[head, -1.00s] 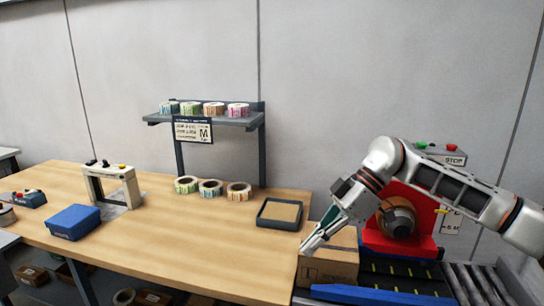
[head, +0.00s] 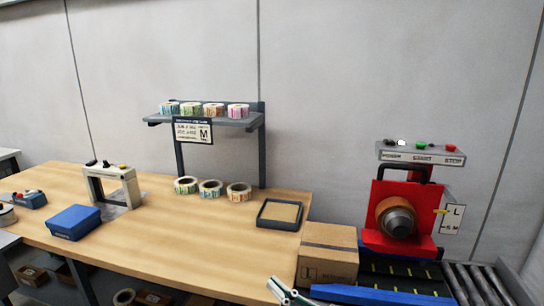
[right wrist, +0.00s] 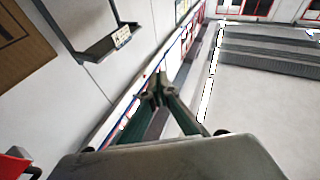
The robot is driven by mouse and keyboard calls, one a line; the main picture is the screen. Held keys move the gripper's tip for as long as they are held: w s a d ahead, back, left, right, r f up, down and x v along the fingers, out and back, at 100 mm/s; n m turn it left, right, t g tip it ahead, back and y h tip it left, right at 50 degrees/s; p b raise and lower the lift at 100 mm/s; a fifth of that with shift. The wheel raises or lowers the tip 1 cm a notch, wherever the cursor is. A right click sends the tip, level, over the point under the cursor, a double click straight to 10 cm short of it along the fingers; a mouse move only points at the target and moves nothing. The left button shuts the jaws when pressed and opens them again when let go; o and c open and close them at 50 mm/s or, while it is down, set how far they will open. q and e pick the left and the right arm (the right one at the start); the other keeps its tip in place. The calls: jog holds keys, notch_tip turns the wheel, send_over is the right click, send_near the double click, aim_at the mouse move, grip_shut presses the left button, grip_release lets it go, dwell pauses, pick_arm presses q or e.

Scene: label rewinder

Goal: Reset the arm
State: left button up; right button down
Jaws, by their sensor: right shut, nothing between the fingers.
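My right gripper (head: 281,288) shows only in part at the bottom edge of the head view, in front of the table's right end. In the right wrist view its two fingers (right wrist: 158,88) meet at the tips, shut with nothing between them. It is apart from the things on the table. The rest of my right arm is out of the head view. My left gripper is not in view.
A cardboard box (head: 328,256) sits beside the wooden table (head: 170,245). The table holds a tray (head: 262,222), several label rolls (head: 211,188) and a blue box (head: 75,223).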

jog(key=s+d+f+m+t+h, duration=0.1)
jog(key=s+d+f+m+h, duration=0.2)
jog(key=d+f+h, duration=0.45)
jog(key=s+d+f+m+h, duration=0.3)
jog(key=d+f, duration=0.1)
jog(key=f, duration=0.7)
jog(key=s+d+f+g+h, duration=0.2)
jog(key=s+d+f, duration=0.2)
jog(key=s+f, duration=0.3)
jog(key=s+d+f+g+h, duration=0.2)
jog(key=s+d+f, duration=0.3)
jog(key=s+f, duration=0.2)
jog(key=shift+s+d+m+g, duration=0.3)
jog(key=shift+s+m+g, duration=0.1)
jog(key=shift+s, duration=0.15)
